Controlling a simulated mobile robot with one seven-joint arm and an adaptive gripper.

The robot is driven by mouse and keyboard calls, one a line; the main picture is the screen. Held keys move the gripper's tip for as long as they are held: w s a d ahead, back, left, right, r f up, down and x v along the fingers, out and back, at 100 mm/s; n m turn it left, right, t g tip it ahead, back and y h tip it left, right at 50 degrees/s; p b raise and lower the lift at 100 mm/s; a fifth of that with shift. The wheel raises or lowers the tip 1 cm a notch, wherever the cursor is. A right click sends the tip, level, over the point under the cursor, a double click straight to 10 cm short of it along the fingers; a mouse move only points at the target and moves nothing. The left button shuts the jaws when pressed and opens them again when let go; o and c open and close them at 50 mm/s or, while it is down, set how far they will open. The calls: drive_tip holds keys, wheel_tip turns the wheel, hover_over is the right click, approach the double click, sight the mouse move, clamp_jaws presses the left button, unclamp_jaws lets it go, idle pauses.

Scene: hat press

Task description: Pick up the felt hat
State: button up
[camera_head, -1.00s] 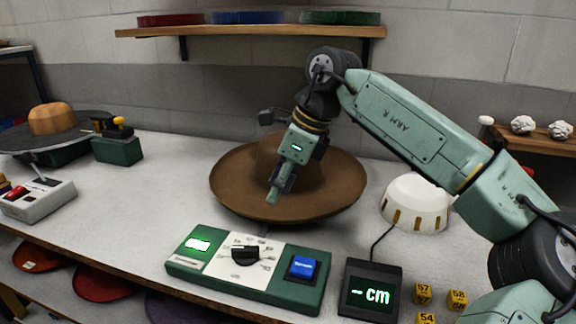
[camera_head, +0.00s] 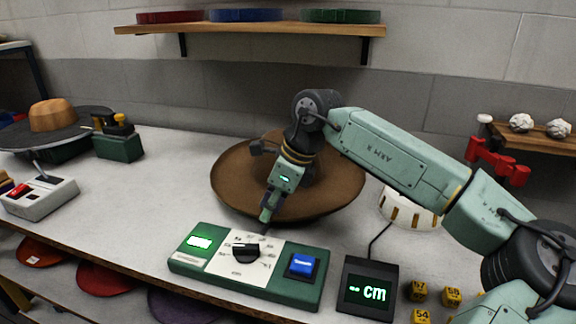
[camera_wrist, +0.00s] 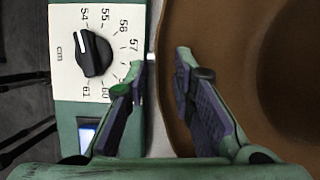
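The brown felt hat (camera_head: 335,190) lies on the grey table with its wide brim curving up. Part of its crown is hidden behind my arm. My gripper (camera_head: 268,210) points down at the front edge of the brim. In the wrist view my gripper (camera_wrist: 165,72) has its two fingers apart with nothing held between them.
A green control box (camera_head: 200,263) with a dial (camera_head: 245,253) and blue button stands just in front of the hat. A display (camera_head: 368,290) reading "cm", a white slotted dome (camera_head: 415,208) and yellow numbered cubes (camera_head: 452,297) are right. A hat press (camera_head: 55,145) stands left.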

clamp_jaws()
drive_tip(key=shift+r, duration=0.1)
idle(0.4)
